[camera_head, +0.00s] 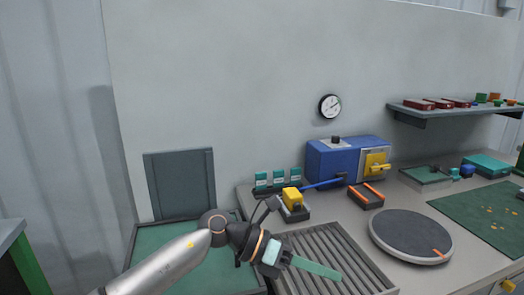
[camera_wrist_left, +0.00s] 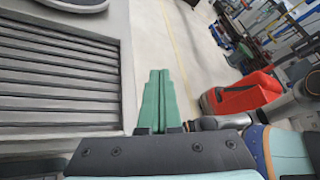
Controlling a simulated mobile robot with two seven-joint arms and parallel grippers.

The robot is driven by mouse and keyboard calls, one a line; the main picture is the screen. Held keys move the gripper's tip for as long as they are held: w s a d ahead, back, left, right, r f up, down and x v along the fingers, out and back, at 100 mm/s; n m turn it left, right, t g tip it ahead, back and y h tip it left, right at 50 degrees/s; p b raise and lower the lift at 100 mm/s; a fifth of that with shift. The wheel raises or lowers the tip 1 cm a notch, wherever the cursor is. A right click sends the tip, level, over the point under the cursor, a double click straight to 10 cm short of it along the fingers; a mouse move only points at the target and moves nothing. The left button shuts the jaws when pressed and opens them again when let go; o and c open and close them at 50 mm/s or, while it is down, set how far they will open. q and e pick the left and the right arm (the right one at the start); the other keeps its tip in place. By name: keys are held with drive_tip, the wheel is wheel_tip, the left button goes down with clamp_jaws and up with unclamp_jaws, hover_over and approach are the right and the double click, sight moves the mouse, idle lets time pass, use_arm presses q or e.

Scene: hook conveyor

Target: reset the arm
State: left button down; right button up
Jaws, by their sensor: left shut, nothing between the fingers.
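My left arm comes in from the bottom left in the head view. Its gripper (camera_head: 335,275) points right, over the grey ribbed rack (camera_head: 300,240) on the bench. The two teal fingers lie together, with nothing between them. In the left wrist view the fingers (camera_wrist_left: 159,76) also lie side by side, closed and empty. There the ribbed rack (camera_wrist_left: 60,82) is to their left, and bare floor is beyond the fingertips.
Behind the rack stand a yellow-topped block (camera_head: 293,198), an orange-edged tray (camera_head: 367,195) and a blue machine (camera_head: 330,160). A round dark turntable (camera_head: 410,232) is to the right. A red object (camera_wrist_left: 243,93) shows in the left wrist view, right of the fingers.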

use_arm(q)
drive_tip(key=a+f+n+t+y+p, duration=0.2)
drive_tip(key=a+f+n+t, duration=0.6)
drive_tip(key=n, duration=0.9)
drive_tip(key=a+f+n+t+y+p, duration=0.25)
drive_tip(key=a+n+t, duration=0.45)
drive_tip(key=n+t, duration=0.7)
use_arm(e)
drive_tip(key=r, duration=0.3)
drive_tip(key=d+r, duration=0.1)
drive_tip(key=shift+s+r+p, duration=0.3)
drive_tip(key=shift+s+p, duration=0.1)
drive_tip(key=shift+c, duration=0.6)
use_arm(q)
drive_tip(key=s+a+f+n+g+y, duration=0.3)
drive_tip(key=s+a+f+n+g, duration=0.2)
drive_tip(key=s+f, duration=0.4)
drive_tip(key=s+a+f+n+g+y, duration=0.3)
drive_tip(key=s+a+f+n+g, duration=0.2)
drive_tip(key=s+a+f+n, duration=0.3)
wheel_tip(320, 180, down, 3)
drive_tip(key=shift+s+n+g+y, duration=0.3)
drive_tip(key=shift+s+n+y, duration=0.05)
drive_tip(key=shift+s+n, duration=0.5)
use_arm(e)
drive_tip(key=shift+s+d, duration=0.1)
